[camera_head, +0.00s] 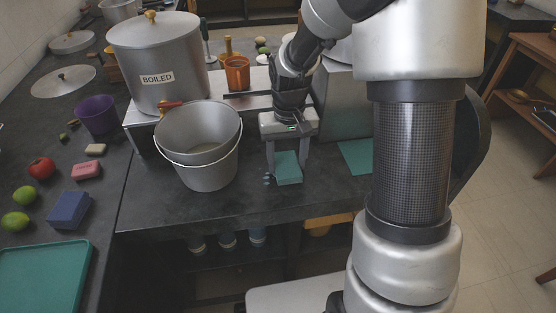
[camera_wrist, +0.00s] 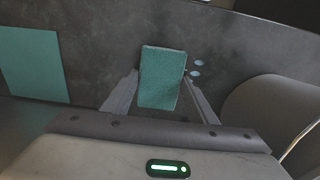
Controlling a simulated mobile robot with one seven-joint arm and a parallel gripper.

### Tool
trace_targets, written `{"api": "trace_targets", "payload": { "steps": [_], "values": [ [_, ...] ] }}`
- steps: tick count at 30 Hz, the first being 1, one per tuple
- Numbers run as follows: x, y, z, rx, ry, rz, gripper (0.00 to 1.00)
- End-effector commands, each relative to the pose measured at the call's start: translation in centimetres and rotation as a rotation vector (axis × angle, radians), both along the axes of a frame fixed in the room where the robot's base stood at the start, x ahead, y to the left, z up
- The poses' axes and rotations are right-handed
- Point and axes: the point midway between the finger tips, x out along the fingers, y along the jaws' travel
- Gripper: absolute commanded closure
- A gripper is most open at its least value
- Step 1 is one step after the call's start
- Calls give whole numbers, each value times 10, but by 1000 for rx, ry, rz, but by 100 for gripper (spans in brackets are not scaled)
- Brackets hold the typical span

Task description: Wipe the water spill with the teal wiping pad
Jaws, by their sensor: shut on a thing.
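The teal wiping pad (camera_head: 288,170) is a small block between the fingers of my gripper (camera_head: 286,165), beside the steel bucket on the dark counter. My gripper is shut on it, with a finger on each side. In the wrist view the pad (camera_wrist: 162,78) shows between the two fingertips (camera_wrist: 161,74). The water spill (camera_head: 268,180) shows as a few small bluish drops at the pad's left edge; in the wrist view the drops (camera_wrist: 195,73) lie just right of the pad. The pad may hide more water. I cannot tell whether the pad touches the counter.
A steel bucket (camera_head: 205,170) stands close left of my gripper. A flat teal sheet (camera_head: 357,156) lies to the right. Behind are a pot labelled BOILED (camera_head: 157,60) and an orange cup (camera_head: 237,74). A blue block (camera_head: 69,210) and a teal tray (camera_head: 45,275) are at left.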

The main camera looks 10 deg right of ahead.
Motion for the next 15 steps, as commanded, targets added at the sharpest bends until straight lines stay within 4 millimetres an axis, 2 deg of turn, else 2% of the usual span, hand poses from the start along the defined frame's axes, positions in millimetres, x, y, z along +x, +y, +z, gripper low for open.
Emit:
{"api": "trace_targets", "payload": {
  "steps": [1,6,15],
  "values": [
    [-2,-7,-2,-3,5,-2,66],
    [-2,-17,-4,-4,7,-2,65],
    [-4,-20,-6,-5,11,-2,65]
  ]
}}
